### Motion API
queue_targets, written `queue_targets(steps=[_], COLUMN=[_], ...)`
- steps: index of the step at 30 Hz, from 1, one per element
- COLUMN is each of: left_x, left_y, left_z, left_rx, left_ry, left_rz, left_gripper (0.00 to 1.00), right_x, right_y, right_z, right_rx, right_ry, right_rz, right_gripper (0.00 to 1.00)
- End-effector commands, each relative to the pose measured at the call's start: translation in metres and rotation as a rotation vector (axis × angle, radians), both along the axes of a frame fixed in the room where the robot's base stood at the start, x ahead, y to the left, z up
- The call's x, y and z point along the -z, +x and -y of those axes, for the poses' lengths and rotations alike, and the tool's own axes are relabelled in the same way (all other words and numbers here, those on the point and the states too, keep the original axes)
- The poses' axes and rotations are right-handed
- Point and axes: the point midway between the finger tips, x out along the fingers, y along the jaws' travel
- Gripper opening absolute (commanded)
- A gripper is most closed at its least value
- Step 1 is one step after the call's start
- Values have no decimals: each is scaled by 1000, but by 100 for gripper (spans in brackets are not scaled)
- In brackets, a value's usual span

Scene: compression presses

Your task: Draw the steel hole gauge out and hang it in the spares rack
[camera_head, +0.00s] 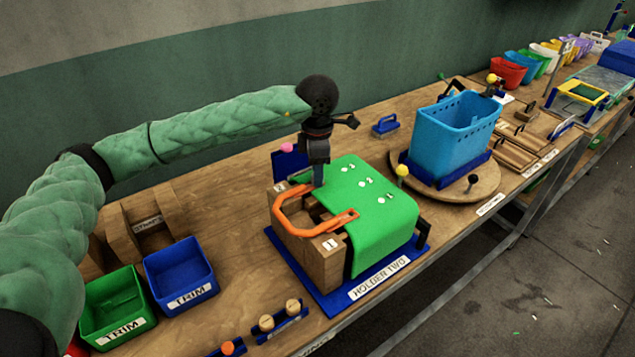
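My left arm comes in from the left, and its black gripper (318,183) points down at the back left corner of a wooden block labelled HOLDER TWO. The orange looped handle (288,208) lies just beside and below the fingertips. Whether the fingers touch or grip it I cannot tell. A green cover (385,215) drapes over the right of the block (318,262). I cannot pick out a steel hole gauge for certain; it may be hidden. No rack reads clearly as the spares rack; a wooden rack (125,245) with an unreadable label stands at the left. My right gripper is not in view.
Green (118,303) and blue (181,278) TRIM bins stand at the front left. A small blue peg strip (283,322) lies in front. A light-blue perforated tub (455,130) stands on a round board behind right. Bare bench lies between the bins and holder.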

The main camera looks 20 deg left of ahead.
Motion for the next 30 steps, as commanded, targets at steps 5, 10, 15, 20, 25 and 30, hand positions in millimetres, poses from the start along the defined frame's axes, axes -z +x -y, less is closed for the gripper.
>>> queue_targets(steps=[5,10,15,20,25,30], left_x=[0,0,-3,-7,-10,-13], left_y=[0,0,0,0,0,0], left_z=[0,0,0,0,0,0], left_rx=[0,0,0,0,0,0], left_ry=[0,0,-1,-1,-1,0], left_rz=[0,0,1,1,0,0], left_gripper=[6,0,0,0,0,0], right_x=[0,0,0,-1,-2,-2], right_y=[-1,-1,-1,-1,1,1], right_z=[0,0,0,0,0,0], right_rx=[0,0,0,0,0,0], right_ry=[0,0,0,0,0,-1], right_rz=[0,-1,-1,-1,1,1], right_gripper=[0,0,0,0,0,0])
